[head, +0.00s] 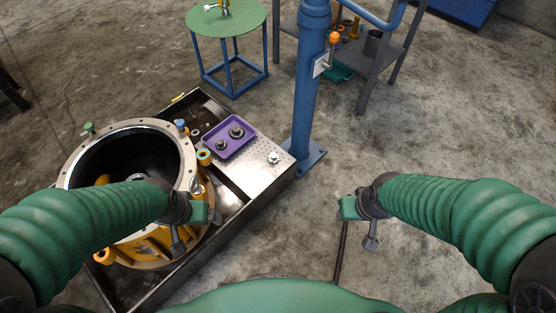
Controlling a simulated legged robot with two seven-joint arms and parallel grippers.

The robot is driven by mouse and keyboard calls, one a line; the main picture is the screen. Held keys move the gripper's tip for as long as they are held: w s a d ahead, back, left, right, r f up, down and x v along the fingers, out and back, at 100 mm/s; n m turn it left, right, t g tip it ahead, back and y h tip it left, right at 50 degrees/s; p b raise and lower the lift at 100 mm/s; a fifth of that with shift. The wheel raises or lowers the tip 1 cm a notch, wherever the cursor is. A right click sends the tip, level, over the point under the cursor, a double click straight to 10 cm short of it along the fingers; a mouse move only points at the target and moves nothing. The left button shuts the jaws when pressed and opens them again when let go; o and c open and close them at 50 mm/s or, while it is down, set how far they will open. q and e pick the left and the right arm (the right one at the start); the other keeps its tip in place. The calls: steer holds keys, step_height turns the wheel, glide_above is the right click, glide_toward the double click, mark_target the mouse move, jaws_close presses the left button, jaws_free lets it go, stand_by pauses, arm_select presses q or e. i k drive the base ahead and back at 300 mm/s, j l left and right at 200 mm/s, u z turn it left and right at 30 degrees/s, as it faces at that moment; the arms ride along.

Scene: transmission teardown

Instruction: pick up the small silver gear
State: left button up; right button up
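A small silver gear-like part (273,158) sits on the bare metal top of the bench (255,178), right of a purple tray (241,147). The tray holds two dark grey round gears, a larger one (236,132) and a smaller one (220,146). My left gripper (178,245) hangs over the front of the large round housing, apart from the tray and the silver part. My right gripper (371,243) hangs over the open floor, right of the bench. Nothing is seen in either gripper, but their finger gaps are too small to make out.
The large open housing (135,128) with yellow parts stands in a dark tray at left. A blue column (308,90) rises just behind the bench's right end. A green round table (226,18) and a grey shelf (378,50) stand behind. The floor at right is clear.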

mark_target(273, 158)
steer(key=i+l, duration=0.2)
steer(key=i, duration=0.3)
steer(key=i+l+z, duration=0.55)
steer(key=i, duration=0.2)
